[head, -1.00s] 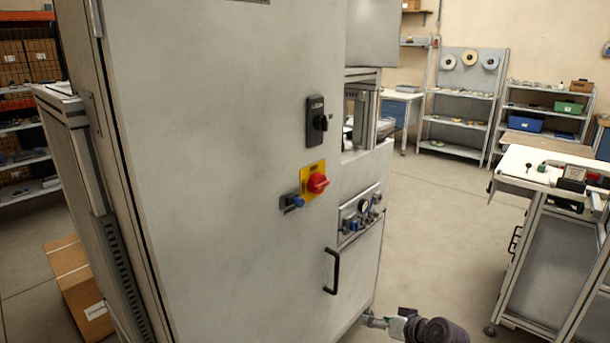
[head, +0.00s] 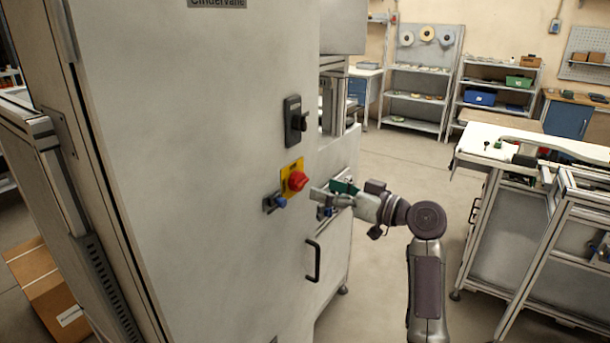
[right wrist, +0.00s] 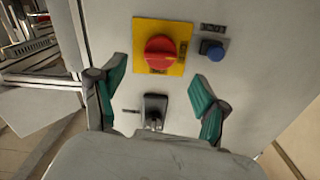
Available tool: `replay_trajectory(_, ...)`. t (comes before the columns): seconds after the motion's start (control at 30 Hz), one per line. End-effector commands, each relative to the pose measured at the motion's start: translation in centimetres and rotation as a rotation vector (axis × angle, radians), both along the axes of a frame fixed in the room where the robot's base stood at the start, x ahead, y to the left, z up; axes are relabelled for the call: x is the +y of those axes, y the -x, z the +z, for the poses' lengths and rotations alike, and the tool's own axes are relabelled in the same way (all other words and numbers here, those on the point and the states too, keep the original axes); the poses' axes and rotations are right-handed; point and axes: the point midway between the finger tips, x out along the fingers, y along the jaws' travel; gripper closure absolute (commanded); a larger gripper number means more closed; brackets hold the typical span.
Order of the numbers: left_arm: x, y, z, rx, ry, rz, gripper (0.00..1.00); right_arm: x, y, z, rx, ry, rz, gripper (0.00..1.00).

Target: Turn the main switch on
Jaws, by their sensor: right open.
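The main switch appears to be the red rotary knob (head: 298,181) on a yellow plate (head: 286,186), mounted on the grey cabinet door (head: 200,150). My right gripper (head: 318,194) is open just to the right of the knob and apart from it. In the right wrist view the red knob (right wrist: 160,51) on its yellow plate (right wrist: 142,64) shows upside down, ahead of the open green-padded fingers (right wrist: 159,82). The space between the fingers is empty. The knob's marking is too small to read. My left gripper is not in view.
A blue button (head: 280,203) sits left of and below the knob. A white-topped workbench (head: 490,145) stands to the right. The floor between is clear.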

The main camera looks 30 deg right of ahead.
Motion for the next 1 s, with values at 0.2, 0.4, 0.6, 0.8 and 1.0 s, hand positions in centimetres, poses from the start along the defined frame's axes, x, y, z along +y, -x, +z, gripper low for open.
replay_trajectory(0.2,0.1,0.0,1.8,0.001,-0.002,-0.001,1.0,1.5,-3.7,0.3,0.0,-0.004,0.001,0.26)
replay_trajectory(0.4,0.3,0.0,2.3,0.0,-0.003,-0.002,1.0,2.1,-5.2,0.0,0.002,-0.001,0.0,0.26)
replay_trajectory(0.6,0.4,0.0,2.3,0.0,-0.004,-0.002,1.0,2.2,-5.5,-0.1,0.002,0.001,-0.002,0.26)
replay_trajectory(0.8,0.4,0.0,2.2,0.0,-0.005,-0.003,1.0,2.2,-5.4,-0.1,0.001,0.0,-0.001,0.39)
replay_trajectory(1.0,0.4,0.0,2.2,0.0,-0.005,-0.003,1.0,2.2,-5.4,-0.1,0.001,0.0,-0.001,0.73)
